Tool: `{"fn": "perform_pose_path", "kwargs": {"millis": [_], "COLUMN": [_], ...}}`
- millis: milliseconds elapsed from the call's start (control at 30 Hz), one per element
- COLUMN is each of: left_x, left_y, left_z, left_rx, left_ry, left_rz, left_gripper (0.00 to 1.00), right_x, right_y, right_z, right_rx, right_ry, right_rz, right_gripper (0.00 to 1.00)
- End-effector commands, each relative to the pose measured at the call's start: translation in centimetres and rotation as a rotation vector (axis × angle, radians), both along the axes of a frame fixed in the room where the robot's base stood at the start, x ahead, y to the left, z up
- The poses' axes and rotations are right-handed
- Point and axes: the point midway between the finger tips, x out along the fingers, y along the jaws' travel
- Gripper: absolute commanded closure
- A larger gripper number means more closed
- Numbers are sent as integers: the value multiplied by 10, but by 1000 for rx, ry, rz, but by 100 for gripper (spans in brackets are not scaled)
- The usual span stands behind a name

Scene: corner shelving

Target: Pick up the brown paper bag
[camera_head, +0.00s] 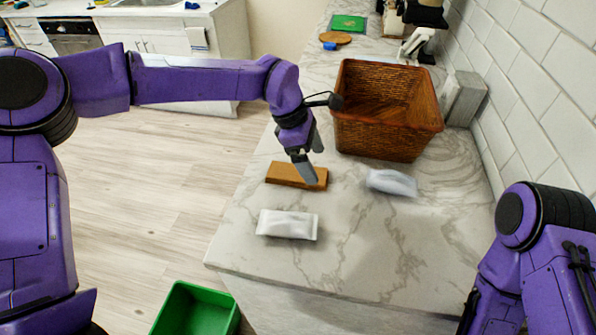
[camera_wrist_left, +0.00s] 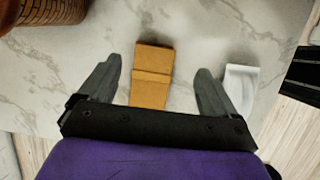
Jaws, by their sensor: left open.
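The brown paper bag (camera_head: 290,176) lies flat on the marble counter, left of the basket in the head view. In the left wrist view the bag (camera_wrist_left: 152,75) lies between the two fingers, with its near end hidden behind the gripper's black body. My left gripper (camera_head: 308,172) is open, pointing down over the bag's right part. In the wrist view the left gripper (camera_wrist_left: 158,82) has clear space on both sides of the bag, and I see no contact. My right arm shows at the lower right of the head view, but its gripper is out of frame.
A wicker basket (camera_head: 388,108) stands behind the bag. One white packet (camera_head: 288,224) lies in front of it and another (camera_head: 391,182) to its right. A green bin (camera_head: 196,310) is on the floor. The counter's front right is clear; a tiled wall bounds the right.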

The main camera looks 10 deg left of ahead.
Motion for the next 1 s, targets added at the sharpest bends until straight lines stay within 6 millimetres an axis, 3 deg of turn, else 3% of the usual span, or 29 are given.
{"fn": "perform_pose_path", "kwargs": {"millis": [133,300,833,867,1000], "left_x": [5,7,7,7,7], "left_y": [-5,-13,-14,-14,-14], "left_z": [-23,-46,-52,-52,-51], "left_rx": [5,2,0,0,1], "left_ry": [5,2,3,2,2], "left_rz": [-3,-4,-3,-4,-4], "left_gripper": [8,8,8,12,57], "right_x": [0,0,0,0,0], "right_y": [0,0,0,0,0], "right_z": [16,19,16,16,17], "right_rx": [0,-1,-1,0,0], "right_ry": [0,-1,-1,0,0], "right_rz": [0,0,0,0,0], "right_gripper": [57,57,57,57,57]}}
